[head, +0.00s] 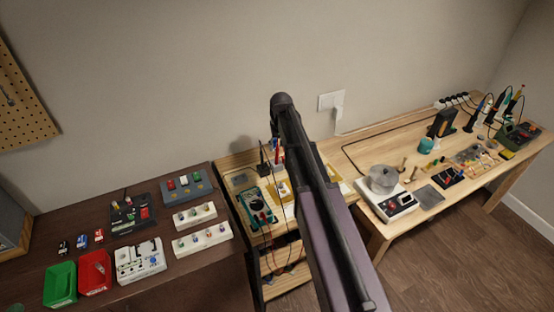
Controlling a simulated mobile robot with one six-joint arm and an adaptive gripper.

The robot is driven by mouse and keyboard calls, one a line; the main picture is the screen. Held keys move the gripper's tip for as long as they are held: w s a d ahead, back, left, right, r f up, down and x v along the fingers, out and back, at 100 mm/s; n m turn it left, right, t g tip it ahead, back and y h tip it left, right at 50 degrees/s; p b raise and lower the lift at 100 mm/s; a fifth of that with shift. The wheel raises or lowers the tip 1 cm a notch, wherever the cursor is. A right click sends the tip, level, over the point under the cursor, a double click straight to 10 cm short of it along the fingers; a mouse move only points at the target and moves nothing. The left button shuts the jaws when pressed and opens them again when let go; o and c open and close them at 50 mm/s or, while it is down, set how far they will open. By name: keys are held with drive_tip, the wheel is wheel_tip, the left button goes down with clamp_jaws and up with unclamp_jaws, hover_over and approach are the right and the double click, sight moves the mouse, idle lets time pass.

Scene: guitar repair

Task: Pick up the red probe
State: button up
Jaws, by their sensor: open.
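A teal multimeter (257,207) lies on the small wooden cart (237,160) in the middle, with thin dark leads running down from it. A thin red upright item (280,157) stands behind it, next to a dark upright item (264,158). It may be the red probe, but it is too small and too covered by my arm to be sure. A small red piece (274,259) also shows on the cart's lower level. My arm crosses the middle of the view and hides part of the cart. My gripper does not show.
A dark table (195,280) at left holds red (95,272) and green (60,285) bins, switch boxes and a breadboard-like box (139,261). A wall outlet (331,101) sits behind.

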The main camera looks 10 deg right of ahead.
sight(277, 164)
drive_tip(key=shift+a+f+b, duration=0.2)
drive_tip(key=shift+f+b, duration=1.15)
drive_tip(key=shift+f, duration=0.3)
clamp_jaws()
